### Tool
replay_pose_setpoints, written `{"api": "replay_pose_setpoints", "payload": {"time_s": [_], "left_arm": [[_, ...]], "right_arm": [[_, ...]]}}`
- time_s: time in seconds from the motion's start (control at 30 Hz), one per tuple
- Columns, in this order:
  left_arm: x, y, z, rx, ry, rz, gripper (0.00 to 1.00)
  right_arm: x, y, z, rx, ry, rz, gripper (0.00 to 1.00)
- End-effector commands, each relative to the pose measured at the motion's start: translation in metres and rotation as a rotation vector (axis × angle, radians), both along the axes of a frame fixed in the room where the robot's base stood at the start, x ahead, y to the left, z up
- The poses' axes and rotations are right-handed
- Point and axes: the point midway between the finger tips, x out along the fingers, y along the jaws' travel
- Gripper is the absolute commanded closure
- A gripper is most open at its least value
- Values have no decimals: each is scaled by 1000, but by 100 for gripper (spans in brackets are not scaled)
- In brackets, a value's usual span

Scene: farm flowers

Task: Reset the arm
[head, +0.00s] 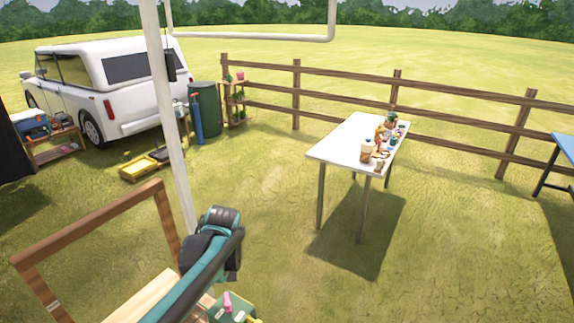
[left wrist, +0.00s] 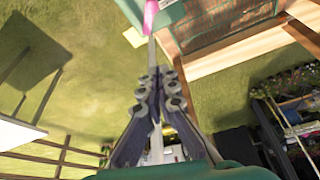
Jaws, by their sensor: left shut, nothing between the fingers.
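My left arm (head: 205,258), teal and black, reaches up from the bottom of the head view; its gripper fingers cannot be made out there. In the left wrist view my left gripper (left wrist: 157,78) has its fingers together with nothing between them. Beyond the fingertips a pink piece (left wrist: 150,15) stands by a green surface. A pink piece (head: 228,301) also shows on a green item (head: 234,312) at the bottom of the head view. My right gripper is in neither view.
A wooden frame (head: 95,222) stands left of my arm, and a pale post (head: 168,110) rises behind it. A white table (head: 340,140) with several small items stands farther off on open grass. A fence (head: 297,95) and white car (head: 110,85) lie beyond.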

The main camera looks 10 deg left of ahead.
Motion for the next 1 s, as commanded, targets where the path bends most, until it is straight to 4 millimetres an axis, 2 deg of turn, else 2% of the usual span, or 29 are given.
{"api": "replay_pose_setpoints", "payload": {"time_s": [0.13,0.27,0.5,0.6,0.77,0.8,0.9,1.0], "left_arm": [[-25,-16,-3,-3,-22,-116,100],[-64,-40,-11,2,-62,-301,100],[-134,-81,-45,49,-162,-641,100],[-155,-93,-62,76,-198,-749,100],[-173,-103,-78,109,-237,-850,100],[-175,-105,-80,114,-241,-864,89],[-177,-106,-82,121,-247,-880,66],[-177,-106,-81,121,-248,-882,66]], "right_arm": [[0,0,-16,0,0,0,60],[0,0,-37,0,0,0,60],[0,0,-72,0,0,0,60],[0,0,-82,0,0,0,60],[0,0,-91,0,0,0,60],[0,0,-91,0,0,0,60],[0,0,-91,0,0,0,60],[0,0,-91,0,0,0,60]]}}
